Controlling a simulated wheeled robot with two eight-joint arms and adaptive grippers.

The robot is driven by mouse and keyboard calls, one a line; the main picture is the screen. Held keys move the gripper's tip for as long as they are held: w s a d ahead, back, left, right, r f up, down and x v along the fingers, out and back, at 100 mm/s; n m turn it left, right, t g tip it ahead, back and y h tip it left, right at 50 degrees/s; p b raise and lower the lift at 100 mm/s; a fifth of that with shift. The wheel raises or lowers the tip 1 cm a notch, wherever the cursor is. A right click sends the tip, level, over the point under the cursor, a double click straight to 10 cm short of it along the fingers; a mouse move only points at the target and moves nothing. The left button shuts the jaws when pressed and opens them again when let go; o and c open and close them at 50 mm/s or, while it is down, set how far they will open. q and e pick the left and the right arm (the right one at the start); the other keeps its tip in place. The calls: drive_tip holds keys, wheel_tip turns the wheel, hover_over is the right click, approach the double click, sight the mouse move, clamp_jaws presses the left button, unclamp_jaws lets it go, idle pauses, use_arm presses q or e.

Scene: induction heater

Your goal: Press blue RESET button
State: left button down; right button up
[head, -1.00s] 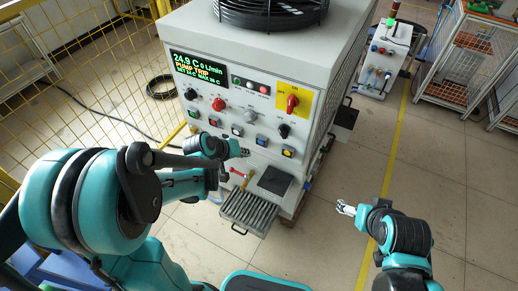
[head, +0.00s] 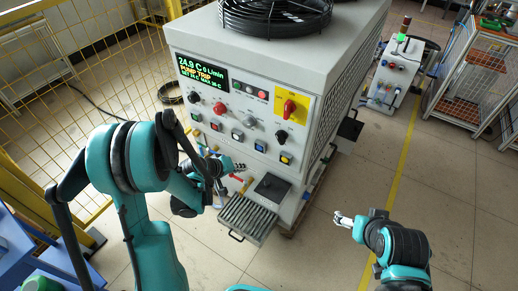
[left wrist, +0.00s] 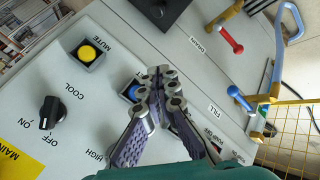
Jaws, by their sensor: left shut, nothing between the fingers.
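The blue button (head: 260,146) sits in the lower button row of the heater's front panel, between a pale button and a yellow one. In the left wrist view the blue button (left wrist: 132,92) is partly hidden behind my gripper's fingers, as is its label. My left gripper (head: 240,166) is shut and empty, just below and left of the blue button in the head view. Its fingertips (left wrist: 160,86) overlap the button's edge in the left wrist view; I cannot tell whether they touch. My right gripper (head: 343,219) is away from the panel, over the floor at the right.
The yellow MUTE button (left wrist: 88,52) and black COOL knob (left wrist: 52,112) are close by. Red (left wrist: 230,40) and blue (left wrist: 240,99) valve handles stick out near the fingers. A slatted tray (head: 247,217) juts out below the panel. A yellow mesh fence (head: 80,70) stands left.

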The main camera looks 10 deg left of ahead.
use_arm(q)
drive_tip(key=w+d, duration=0.3)
drive_tip(key=w, duration=0.5)
idle(1.4)
drive_tip(key=shift+w+d, duration=0.1)
drive_tip(key=shift+w, duration=0.25)
drive_tip(key=shift+w+d, duration=0.15)
drive_tip(key=shift+w, duration=0.3)
idle(0.8)
drive_tip(key=shift+s, duration=0.1)
drive_tip(key=shift+s+a, duration=0.3)
drive_tip(key=shift+s, duration=0.4)
drive_tip(key=s, duration=0.1)
drive_tip(key=s+a, duration=0.1)
drive_tip(key=s, duration=0.2)
drive_tip(key=shift+s+a, duration=0.35)
drive_tip(key=shift+s, duration=0.05)
